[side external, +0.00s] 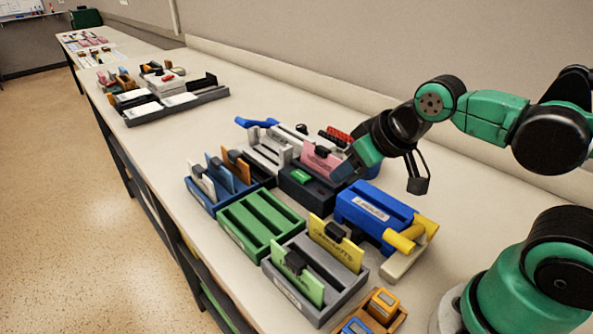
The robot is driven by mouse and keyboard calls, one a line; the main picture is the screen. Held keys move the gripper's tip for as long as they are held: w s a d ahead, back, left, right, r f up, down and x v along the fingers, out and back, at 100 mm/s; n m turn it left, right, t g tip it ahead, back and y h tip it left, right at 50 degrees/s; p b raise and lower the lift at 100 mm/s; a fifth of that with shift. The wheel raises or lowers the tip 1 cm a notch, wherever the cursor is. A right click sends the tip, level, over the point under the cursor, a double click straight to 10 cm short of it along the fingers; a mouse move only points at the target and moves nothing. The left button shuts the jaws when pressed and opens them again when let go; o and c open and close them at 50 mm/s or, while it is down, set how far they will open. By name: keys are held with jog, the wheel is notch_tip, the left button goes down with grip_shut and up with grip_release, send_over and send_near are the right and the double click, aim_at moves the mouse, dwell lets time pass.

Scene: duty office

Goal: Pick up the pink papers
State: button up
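The pink papers (322,159) stand upright with a black clip at their top edge, in a dark tray (312,194) in the middle of the table. My gripper (347,168) is low at the right of the pink papers, very close to them in the picture. I cannot tell whether it touches them. Its fingertips are small and partly hidden, so I cannot see whether they are open or shut. The lower part of the papers is hidden in the tray.
A green slotted tray (262,222) stands in front. A grey tray (330,295) holds yellow cards (336,243) and green cards (298,278). A blue box (372,212) with yellow parts stands at the right. Bare tabletop (225,120) lies farther back.

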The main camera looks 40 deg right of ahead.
jog(key=g+y, duration=0.2)
jog(key=g, duration=0.1)
send_near(323, 147)
jog(key=shift+m, duration=0.3)
jog(key=x, duration=0.5)
jog(key=shift+s+a+f, duration=0.1)
jog(key=shift+s, duration=0.05)
jog(key=shift+f, duration=0.25)
jog(key=shift+x, duration=2.65)
jog(key=shift+r, duration=0.1)
grip_shut()
